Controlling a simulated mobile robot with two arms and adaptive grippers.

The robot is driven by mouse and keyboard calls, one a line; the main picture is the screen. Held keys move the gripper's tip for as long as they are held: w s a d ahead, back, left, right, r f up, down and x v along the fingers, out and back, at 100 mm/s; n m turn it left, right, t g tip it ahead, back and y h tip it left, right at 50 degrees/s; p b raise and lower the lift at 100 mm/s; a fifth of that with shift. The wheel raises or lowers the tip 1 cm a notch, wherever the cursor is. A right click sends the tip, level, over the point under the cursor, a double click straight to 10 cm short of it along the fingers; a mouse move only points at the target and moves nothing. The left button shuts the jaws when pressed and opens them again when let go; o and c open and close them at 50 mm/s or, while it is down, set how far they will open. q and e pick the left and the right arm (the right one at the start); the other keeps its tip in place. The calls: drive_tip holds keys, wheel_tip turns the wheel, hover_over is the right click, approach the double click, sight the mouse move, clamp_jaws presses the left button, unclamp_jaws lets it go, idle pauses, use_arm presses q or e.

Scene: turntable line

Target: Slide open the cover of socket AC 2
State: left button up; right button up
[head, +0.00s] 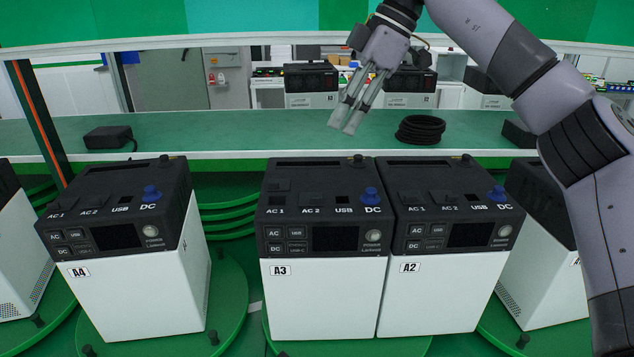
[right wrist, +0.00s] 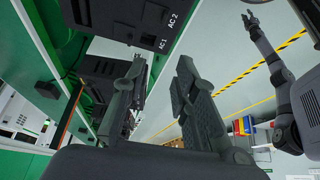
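Black-topped white power units A3 (head: 321,297), A2 (head: 430,290) and A4 (head: 150,292) face me. Each has sockets marked AC 1, AC 2, USB and DC on its top. The dark AC 2 cover (head: 311,199) of A3 looks closed; AC 1 beside it shows a darker square. My right gripper (head: 346,116) hangs above and behind A3, touching nothing. In the right wrist view its fingers (right wrist: 163,85) are apart and empty, with a unit's AC 1 and AC 2 labels (right wrist: 168,32) above. A grey arm, probably my left, shows there; its gripper (right wrist: 252,20) is too small to read.
The units stand on green turntables (head: 232,305); A3 and A2 are side by side. Blue knobs (head: 371,196) stand up at the DC sockets. A green shelf (head: 230,130) behind carries a black adapter (head: 108,137) and a coiled black cable (head: 420,129).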

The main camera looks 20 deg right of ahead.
sight(316, 197)
drive_tip(key=shift+m+h, duration=0.4)
drive_tip(key=shift+m, duration=0.1)
drive_tip(key=p+x, duration=0.1)
drive_tip(key=x, duration=0.4)
drive_tip(key=d+p+x, duration=0.1)
drive_tip(key=x, duration=0.4)
drive_tip(key=p+x, duration=0.1)
drive_tip(key=x, duration=0.4)
drive_tip(key=shift+s+d+f, duration=0.25)
drive_tip(key=shift+f, duration=0.05)
clamp_jaws()
